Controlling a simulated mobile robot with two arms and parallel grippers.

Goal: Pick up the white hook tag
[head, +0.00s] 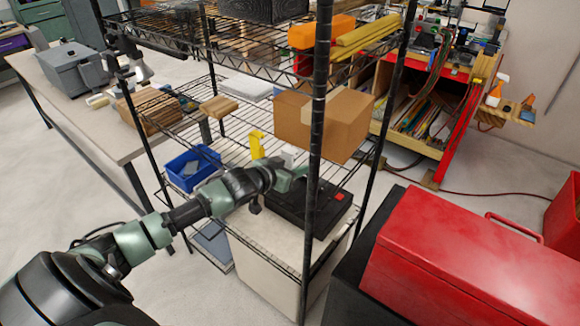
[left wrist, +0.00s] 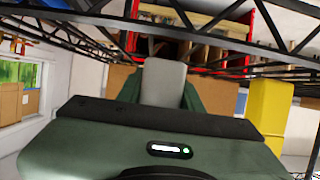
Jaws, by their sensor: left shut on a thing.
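The white hook tag (head: 291,154) shows as a small pale piece at the wire shelf, just behind my left gripper (head: 291,175) in the head view. In the left wrist view the tag (left wrist: 163,80) looks light grey and stands upright between the two green fingers. My left gripper is shut on it. The tag's lower part is hidden by the gripper body. My right gripper is not in view.
A yellow piece (head: 257,146) stands just left of the tag. A blue bin (head: 188,172) is farther left on the shelf. A black case (head: 325,211) lies right of the gripper. A cardboard box (head: 345,125) and a black post (head: 316,130) are close by.

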